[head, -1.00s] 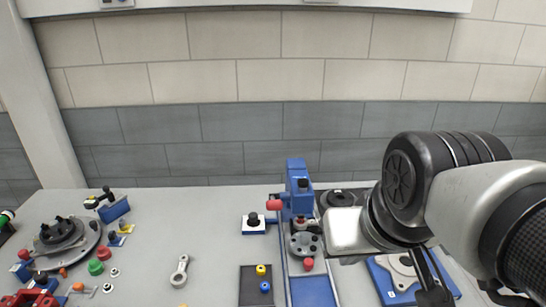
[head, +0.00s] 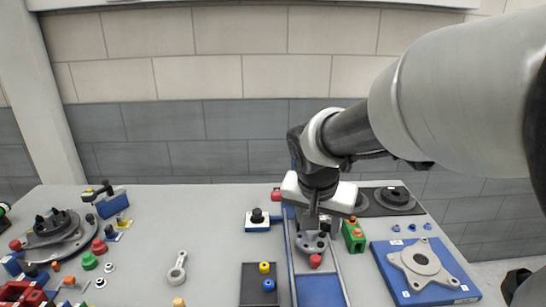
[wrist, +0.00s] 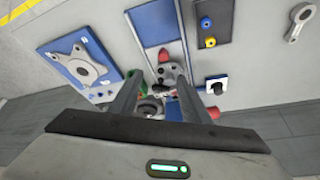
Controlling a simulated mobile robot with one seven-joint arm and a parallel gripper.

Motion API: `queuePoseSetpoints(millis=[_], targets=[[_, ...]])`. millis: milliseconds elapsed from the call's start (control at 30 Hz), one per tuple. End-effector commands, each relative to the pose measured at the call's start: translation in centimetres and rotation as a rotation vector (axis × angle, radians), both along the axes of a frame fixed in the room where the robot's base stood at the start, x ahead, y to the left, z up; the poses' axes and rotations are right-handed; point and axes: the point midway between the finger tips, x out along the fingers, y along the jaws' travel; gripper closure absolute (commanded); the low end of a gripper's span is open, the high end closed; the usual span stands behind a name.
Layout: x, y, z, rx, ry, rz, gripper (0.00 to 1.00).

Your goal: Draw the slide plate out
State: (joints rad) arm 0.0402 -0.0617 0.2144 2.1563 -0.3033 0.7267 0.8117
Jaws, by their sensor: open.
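The slide plate, which I take to be the grey rounded plate with dark holes (head: 311,243), sits at the far part of a long blue-floored channel (head: 322,288). A red knob (head: 315,261) is at its near end. In the wrist view the plate (wrist: 173,69) and red knob (wrist: 163,55) show between and just beyond my fingers. My gripper (head: 314,224) is open and points down over the plate's far end; in the wrist view its two fingers (wrist: 158,78) are apart. I cannot tell whether they touch the plate. The blue upright behind is mostly hidden by my gripper.
A green block (head: 353,236) stands close right of the plate. A blue board with a grey flange (head: 421,264) lies further right. A dark tray with yellow and blue pegs (head: 265,285) is left of the channel. A black-knobbed block (head: 257,221) stands left of my gripper.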

Motion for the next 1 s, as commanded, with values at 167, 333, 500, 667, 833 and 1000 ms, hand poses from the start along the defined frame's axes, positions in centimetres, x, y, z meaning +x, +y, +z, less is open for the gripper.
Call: queuePoseSetpoints(millis=[167, 333, 500, 667, 833, 1000], targets=[[1.6, 0.6, -2.2, 0.015, 0.003, -0.035, 0.57], [2.2, 0.2, -4.2, 0.016, 0.005, -0.036, 0.57], [3.5, -0.3, -7.6, 0.017, 0.006, -0.035, 0.57], [4.7, -0.8, -10.9, 0.017, 0.006, -0.035, 0.57], [6.0, -1.4, -14.1, 0.016, 0.005, -0.034, 0.57], [7.0, -1.7, -16.5, 0.016, 0.003, -0.032, 0.57]])
